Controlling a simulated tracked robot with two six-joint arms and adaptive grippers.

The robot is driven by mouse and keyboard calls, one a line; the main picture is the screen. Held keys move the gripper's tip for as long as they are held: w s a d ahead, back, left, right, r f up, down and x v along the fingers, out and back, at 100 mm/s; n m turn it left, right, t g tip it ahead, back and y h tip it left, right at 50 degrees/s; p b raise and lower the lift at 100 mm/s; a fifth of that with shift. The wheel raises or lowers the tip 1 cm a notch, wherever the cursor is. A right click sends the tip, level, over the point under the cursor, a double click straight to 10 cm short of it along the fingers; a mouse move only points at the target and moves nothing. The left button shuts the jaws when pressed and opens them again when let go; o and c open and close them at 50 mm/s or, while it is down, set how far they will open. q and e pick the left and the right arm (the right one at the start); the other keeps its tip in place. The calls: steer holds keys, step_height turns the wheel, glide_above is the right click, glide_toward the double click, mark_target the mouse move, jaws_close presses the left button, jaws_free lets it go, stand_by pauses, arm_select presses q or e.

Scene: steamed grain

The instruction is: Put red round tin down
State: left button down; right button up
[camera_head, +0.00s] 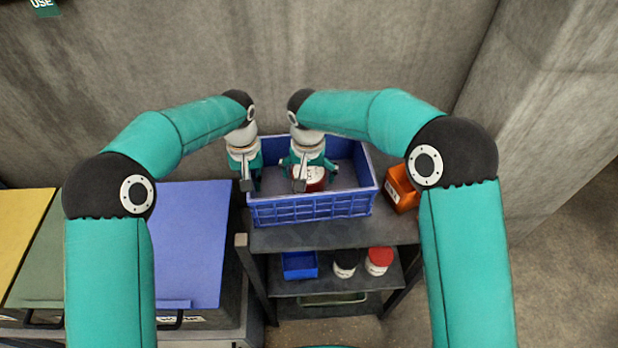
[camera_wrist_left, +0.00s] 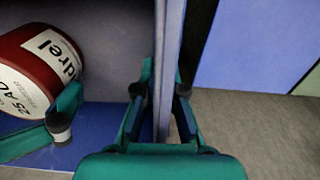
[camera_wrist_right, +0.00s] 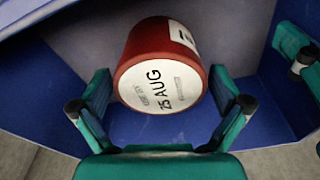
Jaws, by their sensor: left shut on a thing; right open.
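The red round tin (camera_head: 314,184) is inside the blue crate (camera_head: 312,210) on the shelf top. In the right wrist view the tin (camera_wrist_right: 150,45) shows its white label reading "25 AUG". My right gripper (camera_head: 309,172) is open, with its fingers (camera_wrist_right: 161,106) on either side of the tin's near end and gaps beside it. My left gripper (camera_head: 251,180) is shut on the crate's left wall (camera_wrist_left: 166,70), one finger inside and one outside. The tin (camera_wrist_left: 38,68) also shows in the left wrist view.
An orange bin (camera_head: 402,190) stands right of the crate. On the lower shelf are a small blue bin (camera_head: 299,265), a dark jar (camera_head: 345,262) and a red-lidded jar (camera_head: 379,260). Blue, green and yellow lidded bins (camera_head: 190,240) stand at left. A concrete wall is behind.

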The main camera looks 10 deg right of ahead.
mark_target(308, 176)
steer(key=r, duration=0.6)
steer(key=s+r, duration=0.1)
steer(key=r, duration=0.2)
steer(key=shift+s+a+r, duration=0.1)
steer(key=shift+a+r, duration=0.05)
steer(key=shift+r, duration=0.2)
arm_select(q)
steer(key=c, duration=1.2)
jaws_free()
steer(key=shift+r, duration=0.1)
